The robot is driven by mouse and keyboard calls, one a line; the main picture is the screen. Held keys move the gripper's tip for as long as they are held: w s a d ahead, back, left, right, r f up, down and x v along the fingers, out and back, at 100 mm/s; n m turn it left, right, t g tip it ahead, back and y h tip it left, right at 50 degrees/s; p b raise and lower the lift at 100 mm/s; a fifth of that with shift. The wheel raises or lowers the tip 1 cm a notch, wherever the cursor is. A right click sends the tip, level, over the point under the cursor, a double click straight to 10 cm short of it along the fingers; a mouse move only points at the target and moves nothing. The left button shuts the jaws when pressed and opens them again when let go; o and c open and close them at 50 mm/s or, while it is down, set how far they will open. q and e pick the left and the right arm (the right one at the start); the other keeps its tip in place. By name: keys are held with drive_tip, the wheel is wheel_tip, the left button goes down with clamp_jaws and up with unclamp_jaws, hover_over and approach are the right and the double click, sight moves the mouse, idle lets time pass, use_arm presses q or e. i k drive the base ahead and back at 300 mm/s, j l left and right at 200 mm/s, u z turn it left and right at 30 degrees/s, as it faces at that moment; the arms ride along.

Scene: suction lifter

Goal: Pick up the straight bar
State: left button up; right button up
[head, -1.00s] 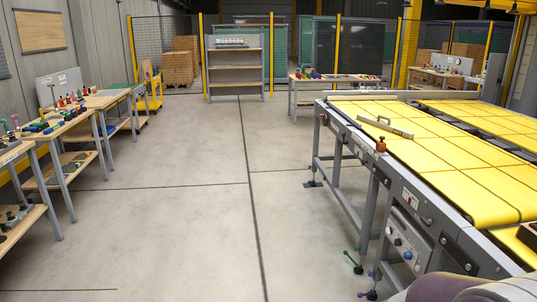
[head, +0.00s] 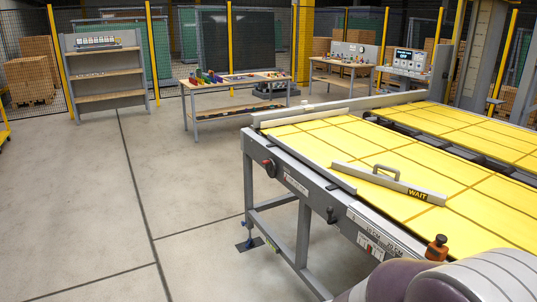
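The straight bar (head: 358,177) is a long grey bar with a handle on top and a dark "WAIT" label near its right end. It lies slanted on the yellow surface of the near conveyor table (head: 320,140). Nothing is holding it. A rounded grey and mauve part of my own body shows at the bottom right, well in front of the bar. Neither of my grippers is in view.
An orange and black knob (head: 436,248) stands on the table's near edge. Grey rails and legs border the table. Behind are workbenches (head: 232,80), a shelf unit (head: 105,72) and mesh fencing. Open concrete floor (head: 170,200) lies to the left.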

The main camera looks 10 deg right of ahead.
sight(435, 197)
drive_tip(key=i+z, duration=0.2)
drive_tip(key=i, duration=0.7)
drive_tip(key=i+j+z, duration=0.2)
drive_tip(key=i, duration=0.65)
